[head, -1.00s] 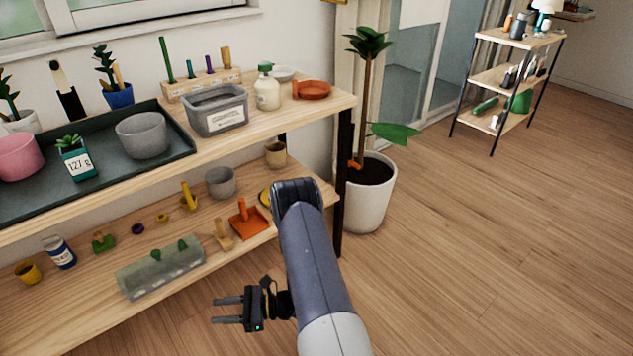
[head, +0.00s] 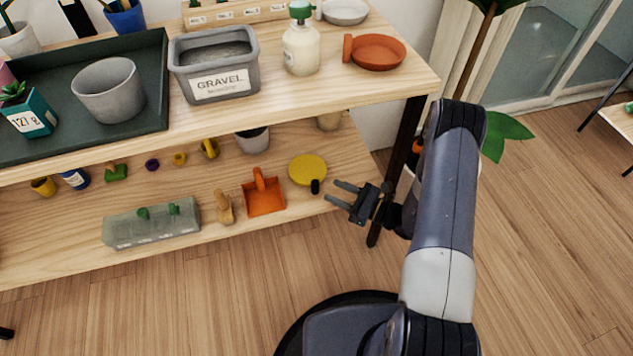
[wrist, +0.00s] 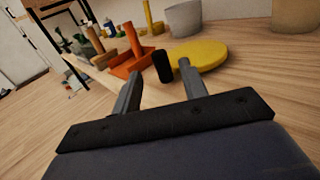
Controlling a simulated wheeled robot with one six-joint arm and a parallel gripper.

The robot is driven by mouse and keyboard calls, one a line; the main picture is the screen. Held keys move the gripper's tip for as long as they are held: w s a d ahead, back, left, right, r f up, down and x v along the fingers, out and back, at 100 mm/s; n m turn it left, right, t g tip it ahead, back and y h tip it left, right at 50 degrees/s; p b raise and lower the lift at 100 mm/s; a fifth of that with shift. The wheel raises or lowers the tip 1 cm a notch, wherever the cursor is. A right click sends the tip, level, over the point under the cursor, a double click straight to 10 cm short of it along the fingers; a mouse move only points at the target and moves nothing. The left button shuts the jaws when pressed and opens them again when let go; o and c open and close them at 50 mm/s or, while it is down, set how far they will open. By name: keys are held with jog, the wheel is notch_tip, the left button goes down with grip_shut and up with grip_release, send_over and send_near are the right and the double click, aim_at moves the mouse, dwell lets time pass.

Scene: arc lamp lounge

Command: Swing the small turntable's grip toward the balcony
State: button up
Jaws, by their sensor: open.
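The small turntable is a flat yellow disc (head: 307,169) on the lower wooden shelf, near its right end. It also shows in the wrist view (wrist: 199,56). Its black upright grip (head: 315,187) stands at the disc's front edge, on the side toward me. In the wrist view the grip (wrist: 162,67) appears between my two fingertips. My gripper (head: 332,191) is open, just right of the grip, with its fingers pointing left at it. I cannot tell whether a finger touches it. Glass balcony doors (head: 545,50) are at the back right.
An orange dustpan (head: 264,198) and a wooden brush (head: 224,209) lie left of the disc. A grey pot (head: 252,140) stands behind it. The upper shelf (head: 300,98) overhangs, and a black shelf post (head: 405,135) rises near my arm. Floor in front is clear.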

aim_at(315, 182)
jog(key=b+x, duration=0.1)
jog(key=x, duration=0.6)
jog(key=shift+a, duration=0.25)
grip_shut()
jog(key=shift+f, duration=0.1)
